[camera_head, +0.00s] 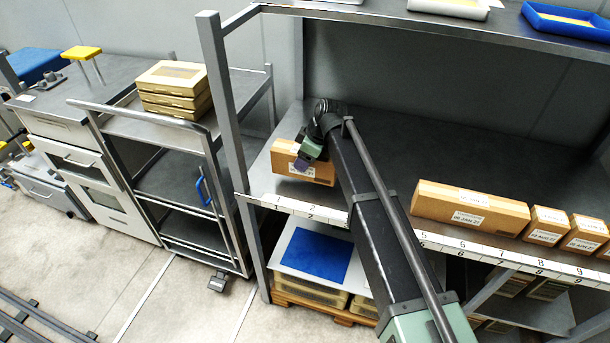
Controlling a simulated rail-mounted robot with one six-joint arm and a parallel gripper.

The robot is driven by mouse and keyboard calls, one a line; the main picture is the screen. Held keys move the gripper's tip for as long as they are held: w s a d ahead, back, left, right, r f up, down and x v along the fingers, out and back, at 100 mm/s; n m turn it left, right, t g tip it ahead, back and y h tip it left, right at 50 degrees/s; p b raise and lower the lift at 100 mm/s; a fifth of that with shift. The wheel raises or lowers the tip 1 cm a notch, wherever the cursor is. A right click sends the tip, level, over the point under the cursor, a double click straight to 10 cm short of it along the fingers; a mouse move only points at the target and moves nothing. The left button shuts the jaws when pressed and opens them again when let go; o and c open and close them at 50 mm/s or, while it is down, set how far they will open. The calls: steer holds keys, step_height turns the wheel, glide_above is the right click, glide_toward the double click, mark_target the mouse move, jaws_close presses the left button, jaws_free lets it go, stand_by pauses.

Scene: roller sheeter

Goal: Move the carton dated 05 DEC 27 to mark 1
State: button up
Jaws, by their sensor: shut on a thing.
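A brown carton (284,159) is at the left end of the middle shelf, behind marks 1 (277,207) and 2 (312,215). Its white label is partly covered by my gripper; only an ending like "27" shows, so I cannot read its full date. My gripper (301,165), with purple fingertips, is shut on this carton near its label. I cannot tell whether the carton rests on the shelf or is slightly raised. My arm crosses the shelf front and hides marks 3 and 4.
A long carton (440,200), labelled like 06 JAN 27, stands right of my arm. Smaller cartons (547,219) (587,231) stand farther right. A grey upright post (222,100) bounds the shelf's left end. The upper shelf (400,17) overhangs the back. The shelf behind the cartons is clear.

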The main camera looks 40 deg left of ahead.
step_height(320, 180, down, 4)
steer(key=b, duration=0.3)
steer(key=shift+f, duration=0.15)
steer(key=shift+r, duration=0.25)
steer(key=shift+f, duration=0.2)
steer(key=o, duration=1.1)
steer(key=shift+r, duration=0.1)
steer(key=shift+r, duration=0.25)
steer(key=p+v, duration=1.1)
steer(key=v, duration=0.1)
steer(key=shift+a, duration=0.1)
steer(key=shift+f, duration=0.15)
